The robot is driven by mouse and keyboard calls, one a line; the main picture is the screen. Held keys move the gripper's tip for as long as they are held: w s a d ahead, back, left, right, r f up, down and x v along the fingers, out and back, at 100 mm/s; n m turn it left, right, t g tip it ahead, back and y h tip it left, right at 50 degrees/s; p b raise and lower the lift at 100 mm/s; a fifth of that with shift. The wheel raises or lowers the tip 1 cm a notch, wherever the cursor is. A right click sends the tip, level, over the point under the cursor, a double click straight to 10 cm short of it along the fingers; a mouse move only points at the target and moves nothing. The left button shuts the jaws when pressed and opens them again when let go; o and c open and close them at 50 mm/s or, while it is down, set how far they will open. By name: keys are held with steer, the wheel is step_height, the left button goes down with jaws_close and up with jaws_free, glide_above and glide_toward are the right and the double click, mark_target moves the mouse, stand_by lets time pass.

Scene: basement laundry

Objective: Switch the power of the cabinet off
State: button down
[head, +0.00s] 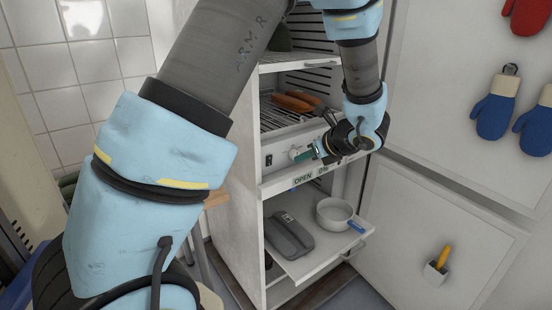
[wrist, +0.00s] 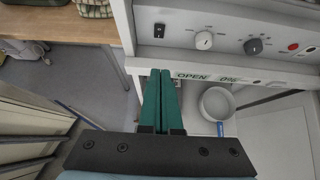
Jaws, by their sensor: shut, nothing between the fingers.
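The white cabinet (head: 237,210) stands open, with a grey control panel across its middle. In the wrist view the panel (wrist: 225,25) carries a black rocker switch (wrist: 159,30) at its left end, a white knob (wrist: 204,40), a dark knob (wrist: 253,46) and a red button (wrist: 293,47). The switch also shows small in the head view (head: 268,160). My gripper (wrist: 161,73) is shut and empty, its green fingers pointing toward the panel just below the switch in the wrist view. In the head view my gripper (head: 302,156) is right of the switch. I see no contact with it.
Orange-brown items (head: 296,101) lie on a rack above. The open door at right bears blue mitts (head: 493,115). A wooden table (wrist: 55,22) stands left of the cabinet.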

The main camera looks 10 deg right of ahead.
steer(key=p, duration=0.3)
glide_toward(271, 158)
steer(key=w+f, duration=0.1)
steer(key=w+a+f, duration=0.1)
steer(key=f, duration=0.1)
steer(key=w+f, duration=0.1)
steer(key=f, duration=0.1)
steer(key=shift+a, duration=0.3)
steer(key=shift+w+a, duration=0.2)
steer(key=shift+w, duration=0.4)
steer(key=shift+w+a, duration=0.1)
steer(key=shift+w, duration=0.05)
steer(key=shift+w+r, duration=0.1)
steer(key=shift+w, duration=0.05)
steer(key=shift+r, duration=0.2)
